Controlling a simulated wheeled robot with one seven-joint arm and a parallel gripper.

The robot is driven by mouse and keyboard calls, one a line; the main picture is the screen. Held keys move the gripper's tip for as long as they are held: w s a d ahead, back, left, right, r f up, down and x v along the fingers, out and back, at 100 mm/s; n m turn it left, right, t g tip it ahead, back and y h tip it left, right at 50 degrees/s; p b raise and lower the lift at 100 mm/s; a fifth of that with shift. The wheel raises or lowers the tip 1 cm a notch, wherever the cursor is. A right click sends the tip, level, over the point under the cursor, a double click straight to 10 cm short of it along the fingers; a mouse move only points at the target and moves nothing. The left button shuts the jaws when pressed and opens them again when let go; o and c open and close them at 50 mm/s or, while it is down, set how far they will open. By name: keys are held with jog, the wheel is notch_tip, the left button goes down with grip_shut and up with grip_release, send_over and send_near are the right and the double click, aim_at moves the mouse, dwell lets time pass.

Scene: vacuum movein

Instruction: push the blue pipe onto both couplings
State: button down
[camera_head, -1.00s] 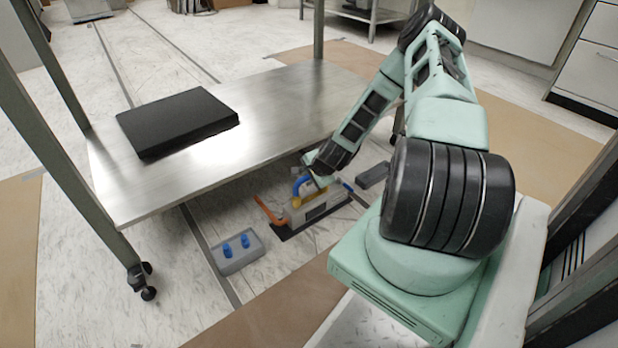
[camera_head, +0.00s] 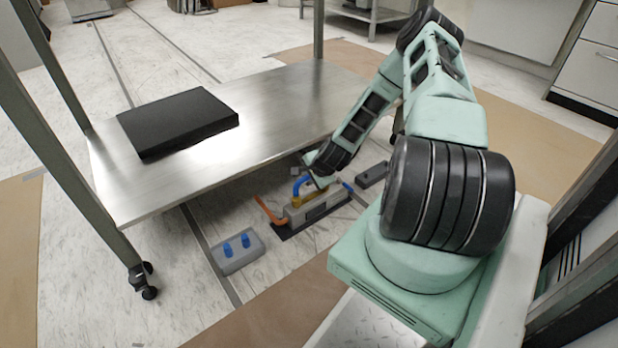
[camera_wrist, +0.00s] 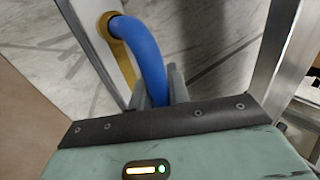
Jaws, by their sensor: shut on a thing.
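The blue pipe (camera_head: 300,186) is a curved tube above a beige and grey unit (camera_head: 318,208) on the floor, at the near edge of the metal shelf. In the wrist view the blue pipe (camera_wrist: 146,58) bends from a yellow ring (camera_wrist: 121,58) on the unit down between my fingers. My gripper (camera_wrist: 160,88) is shut on the pipe. The pipe's far end meets the yellow ring; whether it is fully seated I cannot tell. The pipe's other end and any second coupling are hidden by my gripper.
A grey block with two blue pegs (camera_head: 237,250) lies left of the unit. An orange part (camera_head: 268,209) sticks out at the unit's left end. The low metal shelf (camera_head: 270,105) overhangs behind, with a black slab (camera_head: 178,122) on it. A dark grey block (camera_head: 372,174) lies to the right.

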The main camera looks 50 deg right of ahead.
jog(key=shift+f, duration=0.1)
dwell(0.3)
jog(key=c, duration=1.3)
grip_release()
jog(key=shift+o, duration=0.2)
jog(key=p+v, duration=0.9)
jog(key=v, duration=0.8)
jog(key=shift+s+a, duration=0.1)
jog(key=shift+s, duration=0.05)
